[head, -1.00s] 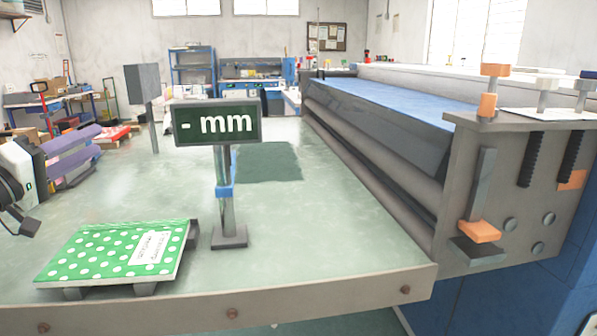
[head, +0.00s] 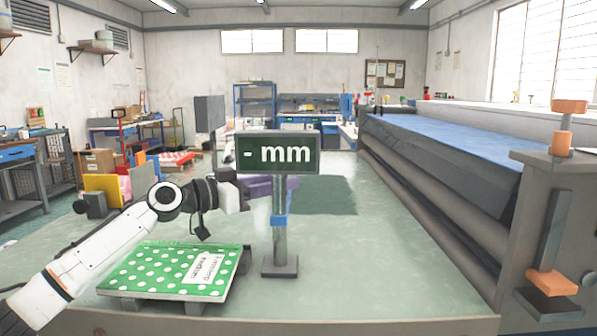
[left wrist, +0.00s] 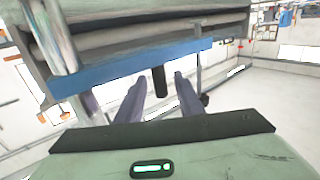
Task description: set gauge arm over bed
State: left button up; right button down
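The gauge is a metal post (head: 280,245) on a dark foot, with a dark "- mm" display (head: 278,153) on top. A blue collar (head: 279,220) sits around the post; in the left wrist view a blue bar (left wrist: 130,70), seemingly the gauge arm, runs beside the post (left wrist: 52,35). My left gripper (head: 268,186) is behind the post, its purple fingers partly hidden by it. In the left wrist view the fingers (left wrist: 160,90) are apart, near the blue bar, with a short dark peg between them and gaps beside it. My right gripper is out of view.
A green polka-dot board (head: 165,272) lies on the pale green table (head: 370,285), under my left arm. A darker patch (head: 325,195) lies behind the post. A long roller machine with a blue bed (head: 440,145) runs along the right. A grey block (head: 210,113) stands behind.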

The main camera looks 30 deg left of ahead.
pick_arm(q)
jog(key=p+x, duration=0.1)
jog(key=x, duration=0.4)
jog(key=shift+a, duration=0.1)
grip_shut()
